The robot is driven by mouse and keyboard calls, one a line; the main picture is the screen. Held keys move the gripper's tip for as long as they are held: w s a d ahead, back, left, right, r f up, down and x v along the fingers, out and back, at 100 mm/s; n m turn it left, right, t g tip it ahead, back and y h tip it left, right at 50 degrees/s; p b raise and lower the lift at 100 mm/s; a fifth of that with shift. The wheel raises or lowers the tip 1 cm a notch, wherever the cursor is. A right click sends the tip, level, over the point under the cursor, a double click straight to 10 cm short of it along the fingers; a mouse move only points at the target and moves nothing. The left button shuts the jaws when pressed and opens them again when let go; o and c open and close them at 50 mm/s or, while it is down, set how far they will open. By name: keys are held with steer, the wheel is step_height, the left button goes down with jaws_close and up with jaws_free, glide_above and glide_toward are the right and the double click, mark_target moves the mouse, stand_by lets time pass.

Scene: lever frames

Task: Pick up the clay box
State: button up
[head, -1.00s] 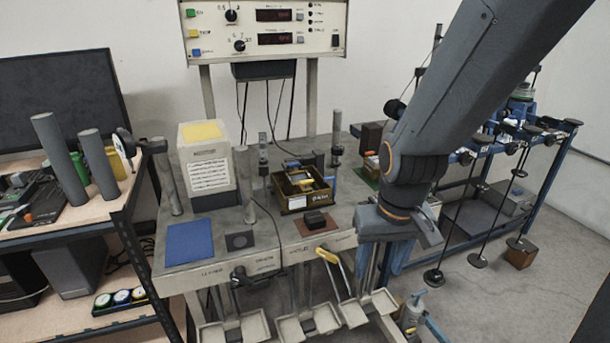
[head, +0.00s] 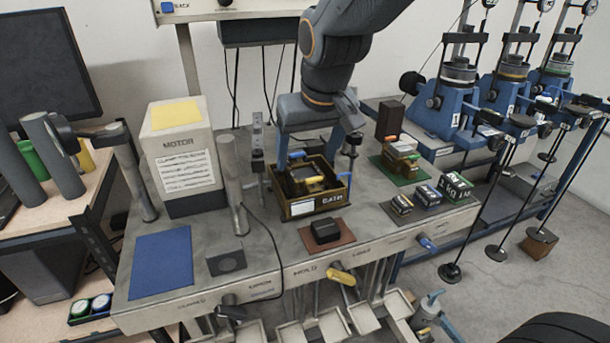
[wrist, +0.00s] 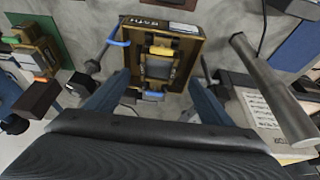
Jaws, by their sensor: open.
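My gripper (head: 312,152) is open, pointing down over the brown open-topped bath (head: 318,205), left of these boxes. In the wrist view, my open gripper (wrist: 158,80) has its blue fingers either side of the bath (wrist: 186,32), with nothing seen gripped. A dark block with yellow and blue levers sits in the bath.
A dark block (head: 326,231) rests on a brown mat in front of the bath. A motor housing (head: 181,150) and grey posts stand left. A stacked box (head: 403,148) and dark brown block (head: 390,118) stand on or near a green mat. Levers line the front edge.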

mark_target(305, 174)
steer(key=shift+d+p+x, duration=0.15)
steer(key=shift+p+x, duration=0.15)
steer(key=shift+x, duration=1.1)
steer(key=shift+d+p+x, duration=0.15)
steer(key=shift+p+x, duration=0.15)
steer(key=shift+x, duration=1.05)
steer(key=shift+s+f, duration=0.1)
steer(key=shift+s, duration=0.05)
steer(key=c, duration=1.8)
